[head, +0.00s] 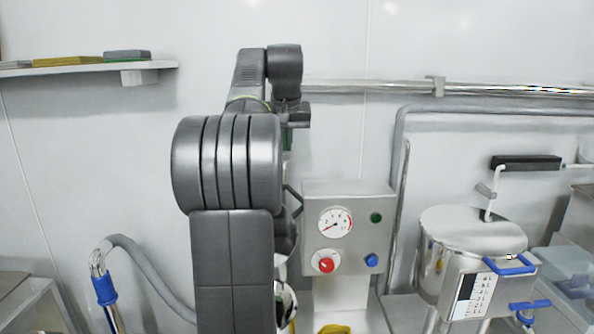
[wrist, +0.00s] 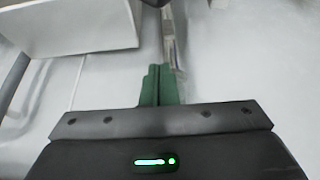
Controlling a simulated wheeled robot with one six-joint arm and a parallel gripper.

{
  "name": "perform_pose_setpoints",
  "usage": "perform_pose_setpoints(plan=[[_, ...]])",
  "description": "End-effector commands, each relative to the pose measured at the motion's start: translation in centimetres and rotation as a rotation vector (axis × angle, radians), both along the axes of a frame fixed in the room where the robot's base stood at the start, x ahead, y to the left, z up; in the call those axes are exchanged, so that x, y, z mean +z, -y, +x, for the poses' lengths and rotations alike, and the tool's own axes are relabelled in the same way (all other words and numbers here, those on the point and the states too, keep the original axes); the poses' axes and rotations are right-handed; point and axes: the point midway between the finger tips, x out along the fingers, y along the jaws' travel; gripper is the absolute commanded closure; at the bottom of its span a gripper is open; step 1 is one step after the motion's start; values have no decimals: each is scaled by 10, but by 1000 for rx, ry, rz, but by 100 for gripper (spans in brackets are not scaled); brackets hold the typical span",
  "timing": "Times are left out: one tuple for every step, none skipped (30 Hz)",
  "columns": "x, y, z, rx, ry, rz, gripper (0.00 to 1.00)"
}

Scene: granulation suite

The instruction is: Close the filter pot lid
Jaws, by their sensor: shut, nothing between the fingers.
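My gripper (head: 287,139) is mostly hidden behind my dark grey arm in the head view. Its green fingers are together and empty in the wrist view (wrist: 160,86), in front of a blurred pale background. No filter pot can be made out for sure. A shiny rounded metal part (head: 286,302) shows behind my arm, left of the control box, mostly hidden; I cannot tell whether it is the pot or its lid. A steel vessel (head: 472,240) with a flat top and blue handles stands at the right, well apart from my gripper.
A grey control box (head: 347,240) with a gauge and knobs stands right of my arm. A steel rail (head: 380,87) runs along the wall. A blue-gripped hose (head: 105,288) is at lower left. A shelf (head: 90,68) is at upper left. A yellow item (head: 334,329) lies below the box.

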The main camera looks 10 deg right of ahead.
Motion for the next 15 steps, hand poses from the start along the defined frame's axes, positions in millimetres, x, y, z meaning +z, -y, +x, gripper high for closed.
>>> perform_pose_setpoints(plan=[[-3, 0, 2, 0, 0, 0, 100], [-6, 1, 3, 0, -1, 0, 100], [-10, 1, 5, 0, -2, 0, 100], [-14, 1, 6, 0, -3, 1, 100], [-19, 2, 9, 0, -3, 1, 100], [-27, 2, 12, 0, -4, 1, 100], [-32, 3, 14, 0, -4, 1, 100], [-38, 3, 17, 0, -3, 1, 100], [-46, 4, 20, 0, -4, 1, 100], [-52, 5, 23, 0, -3, 1, 100], [-58, 5, 26, 0, -4, 1, 100], [-66, 6, 29, 0, -5, 1, 100], [-72, 6, 32, 0, -4, 1, 100], [-78, 7, 35, 0, -3, 1, 100], [-85, 8, 38, 0, -4, 1, 100]])
